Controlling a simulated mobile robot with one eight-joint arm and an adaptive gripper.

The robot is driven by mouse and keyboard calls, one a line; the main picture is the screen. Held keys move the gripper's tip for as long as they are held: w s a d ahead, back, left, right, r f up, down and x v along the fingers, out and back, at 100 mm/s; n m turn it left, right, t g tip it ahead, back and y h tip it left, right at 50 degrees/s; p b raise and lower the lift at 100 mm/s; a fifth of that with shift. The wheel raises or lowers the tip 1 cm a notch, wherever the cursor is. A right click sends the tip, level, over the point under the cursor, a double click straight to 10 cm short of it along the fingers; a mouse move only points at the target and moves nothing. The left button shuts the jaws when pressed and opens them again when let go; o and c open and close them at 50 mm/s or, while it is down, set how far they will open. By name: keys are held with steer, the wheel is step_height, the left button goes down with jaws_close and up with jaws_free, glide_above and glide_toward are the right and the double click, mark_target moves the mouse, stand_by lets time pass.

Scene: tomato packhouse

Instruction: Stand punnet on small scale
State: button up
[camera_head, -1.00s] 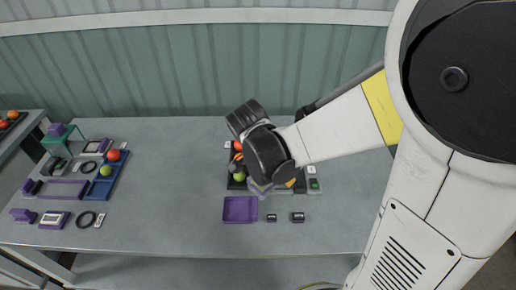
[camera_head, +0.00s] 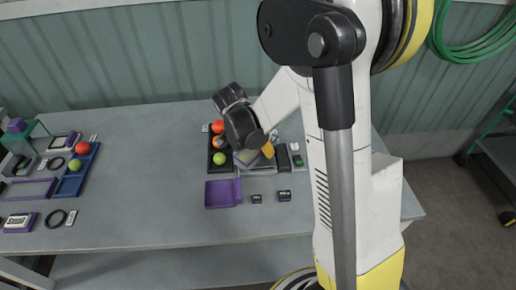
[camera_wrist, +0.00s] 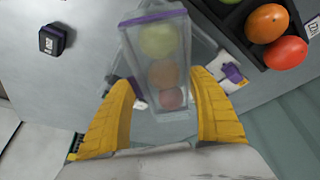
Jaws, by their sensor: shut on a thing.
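A clear punnet (camera_wrist: 143,62) with a purple rim holds a yellow-green, an orange and a red tomato. In the wrist view it is tilted between the yellow fingers of my gripper (camera_wrist: 163,84), which is shut on it. Contact between the two is hidden.
A dark tray (camera_head: 212,168) with tomatoes lies left of my gripper. A purple tray (camera_head: 223,194) and two small black devices (camera_head: 256,199) (camera_head: 284,196) lie in front. A blue tray (camera_head: 70,184) and other items stand at left. The table between is clear.

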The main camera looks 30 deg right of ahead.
steer(key=o, duration=1.2)
steer(key=shift+o, duration=0.2)
steer(key=p+v, duration=0.4)
steer(key=v, duration=0.7)
steer(key=shift+r, duration=0.25)
steer(key=s+a+r+n+t+y, duration=0.2)
steer(key=s+a+r+n+t, duration=0.1)
steer(key=s+r+n, duration=0.2)
steer(key=s+a+r+n+t+y, duration=0.2)
steer(key=s+a+r+n, duration=0.2)
steer(key=s+n, duration=0.4)
steer(key=shift+s+r+n+t+p, duration=0.35)
steer(key=shift+s+r, duration=0.2)
steer(key=shift+s, duration=0.55)
